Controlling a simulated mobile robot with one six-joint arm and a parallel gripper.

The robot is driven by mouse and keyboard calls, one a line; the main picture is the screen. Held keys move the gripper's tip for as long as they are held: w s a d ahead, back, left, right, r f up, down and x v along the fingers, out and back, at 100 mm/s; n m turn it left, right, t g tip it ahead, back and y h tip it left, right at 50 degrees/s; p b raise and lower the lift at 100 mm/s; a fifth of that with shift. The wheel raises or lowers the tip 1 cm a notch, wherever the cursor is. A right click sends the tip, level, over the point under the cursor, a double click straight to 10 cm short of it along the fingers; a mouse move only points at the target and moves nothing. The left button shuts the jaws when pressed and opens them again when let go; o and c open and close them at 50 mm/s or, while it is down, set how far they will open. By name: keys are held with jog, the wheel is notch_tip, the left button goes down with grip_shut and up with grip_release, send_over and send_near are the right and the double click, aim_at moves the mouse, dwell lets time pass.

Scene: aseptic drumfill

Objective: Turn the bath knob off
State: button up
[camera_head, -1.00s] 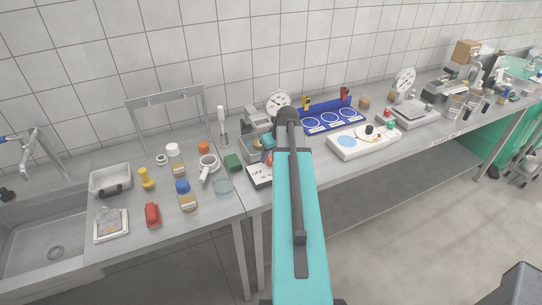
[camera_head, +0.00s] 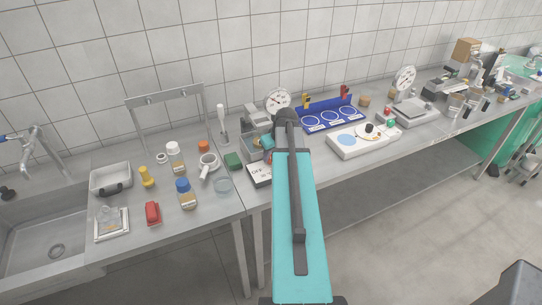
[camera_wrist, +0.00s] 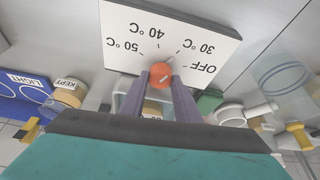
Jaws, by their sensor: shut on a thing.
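The bath knob (camera_wrist: 160,71) is a small round orange knob with a short pale mark, in the upper middle of the wrist view. It sits at the edge of a white dial plate (camera_wrist: 120,50) printed OFF, 30 °C, 40 °C and 50 °C, upside down in this view. My gripper (camera_wrist: 160,82) is shut on the knob, one grey finger on each side. The pale mark is too small to tell its exact setting. In the head view the plate (camera_head: 259,176) shows partly beside my arm, and the knob is mostly hidden.
A blue rack (camera_head: 331,120) and a white panel (camera_head: 363,141) are to the right. A dial gauge (camera_head: 278,99) stands behind.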

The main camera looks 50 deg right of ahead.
jog(key=shift+a+f+m+b, duration=0.1)
jog(key=shift+a+m+b, duration=0.05)
jog(key=shift+m+b, duration=0.3)
jog(key=m+h+b, duration=0.1)
jog(key=m, duration=0.1)
jog(key=shift+w+m+g, duration=0.1)
jog(key=shift+m+g, duration=0.25)
jog(key=shift+g, duration=0.05)
jog(key=shift+w+a+m+g+h+b, duration=0.1)
jog(key=shift+m+g+h+b, duration=0.3)
jog(key=shift+m, duration=0.85)
jog(key=shift+a+m+g+h+b, duration=0.15)
jog(key=shift+m+h+b, duration=0.35)
jog(key=shift+m, duration=0.75)
jog(key=o, duration=1)
jog(key=shift+o, duration=0.3)
jog(key=shift+d, duration=0.1)
jog(key=shift+r, duration=0.3)
